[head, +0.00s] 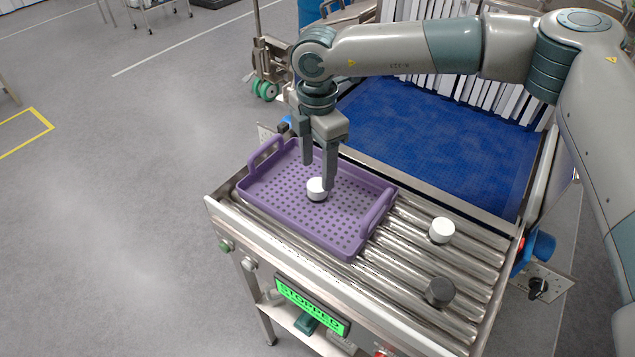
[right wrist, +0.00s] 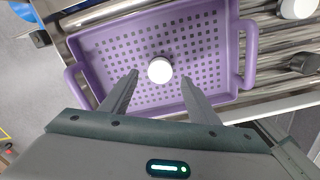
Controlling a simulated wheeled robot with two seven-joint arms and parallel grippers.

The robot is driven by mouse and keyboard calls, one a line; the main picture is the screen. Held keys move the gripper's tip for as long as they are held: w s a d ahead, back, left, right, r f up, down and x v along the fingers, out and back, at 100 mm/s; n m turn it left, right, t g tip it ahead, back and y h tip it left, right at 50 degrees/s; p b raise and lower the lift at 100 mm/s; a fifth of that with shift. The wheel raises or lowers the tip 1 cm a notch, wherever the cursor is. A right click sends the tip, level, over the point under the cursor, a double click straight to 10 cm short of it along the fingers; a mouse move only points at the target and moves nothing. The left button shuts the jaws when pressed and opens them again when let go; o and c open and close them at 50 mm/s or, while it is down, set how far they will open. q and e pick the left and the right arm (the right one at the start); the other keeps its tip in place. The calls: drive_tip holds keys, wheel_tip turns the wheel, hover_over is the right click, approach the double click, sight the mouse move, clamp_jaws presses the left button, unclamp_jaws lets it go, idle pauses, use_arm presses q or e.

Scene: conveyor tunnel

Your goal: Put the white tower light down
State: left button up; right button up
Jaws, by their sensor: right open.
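A white tower light (head: 317,188) with a dark lower part stands on the floor of the purple tray (head: 342,208). In the right wrist view the white light (right wrist: 160,69) shows as a round top near the middle of the perforated tray (right wrist: 88,52). My right gripper (head: 318,175) points down over the tray, its fingers apart. In the right wrist view its open fingers (right wrist: 158,78) lie to both sides of the light, with gaps between. Whether the fingertips are level with the light I cannot tell. My left gripper is not in view.
The tray sits on a roller conveyor (head: 405,262). A second white-topped light (head: 441,231) and a dark grey piece (head: 439,291) stand on the rollers to its right. A blue belt (head: 430,135) lies behind, before white strips (head: 455,88). A green display (head: 312,306) reads STOPPED.

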sight(317, 185)
wheel_tip(317, 185, up, 6)
drive_tip(key=b, duration=0.2)
drive_tip(key=shift+s, duration=0.1)
idle(1.7)
